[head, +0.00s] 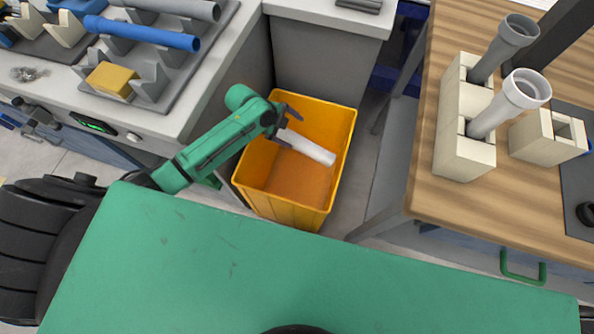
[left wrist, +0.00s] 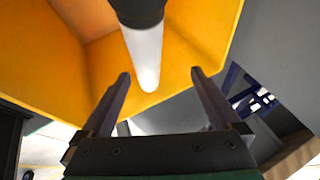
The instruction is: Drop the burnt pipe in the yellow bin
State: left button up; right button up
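The burnt pipe (head: 308,148) is white in the head view and lies at a slant over the inside of the yellow bin (head: 285,210). In the left wrist view the pipe (left wrist: 146,55) shows a black section at the top and a white end. My left gripper (head: 292,130) is above the bin opening, at the pipe's upper left end. Its two fingers (left wrist: 160,74) are spread wide, with a gap to the pipe on both sides. I cannot tell whether the pipe touches the bin. My right gripper is not in view.
A wooden table (head: 425,165) at right holds cream blocks (head: 462,157) with a grey pipe (head: 507,45) and a white pipe (head: 512,100) standing tilted. A counter at left carries a grey rack with a blue pipe (head: 140,32) and a yellow block (head: 112,79).

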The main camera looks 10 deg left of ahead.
pick_arm(q)
jog(key=shift+r, duration=0.25)
notch_tip(320, 180, up, 20)
jog(key=p, duration=0.3)
jog(key=shift+f, duration=0.25)
